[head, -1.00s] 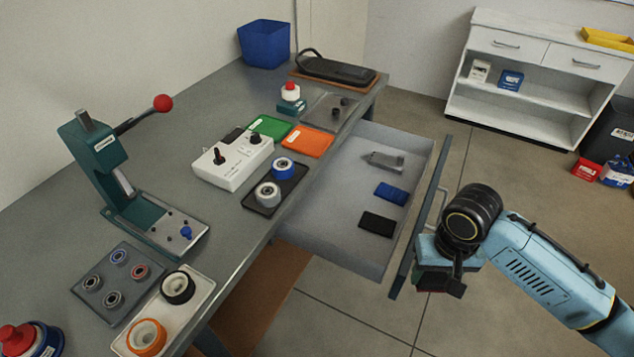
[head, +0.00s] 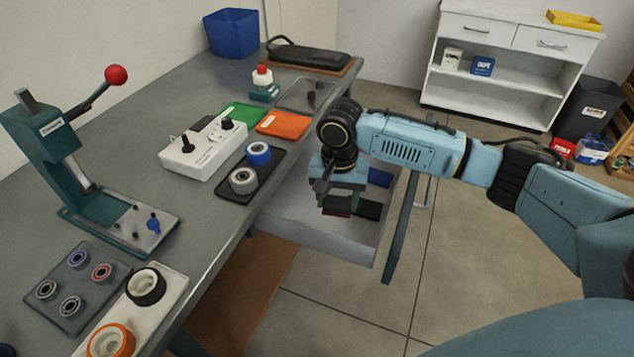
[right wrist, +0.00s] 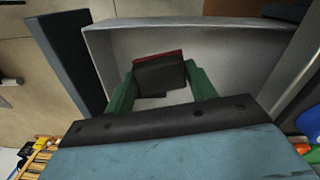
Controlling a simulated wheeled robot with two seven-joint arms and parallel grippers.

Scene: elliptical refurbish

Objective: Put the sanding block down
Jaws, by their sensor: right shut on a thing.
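The sanding block (right wrist: 160,74), dark grey with a red edge, sits between the green fingers of my right gripper (right wrist: 160,82) in the right wrist view. In the head view my right gripper (head: 338,203) points down over the open drawer (head: 320,238), and only a reddish strip of the block shows. The gripper is shut on the block. The drawer's pale floor also shows in the right wrist view (right wrist: 230,65). I cannot tell whether the block touches the floor. My left gripper is not in view.
In the drawer, a black pad (head: 369,209) lies just right of my gripper and a blue block (head: 380,177) lies behind it, partly hidden by my arm. The workbench (head: 215,235) with a black tray (head: 262,187) of rollers borders the drawer on the left.

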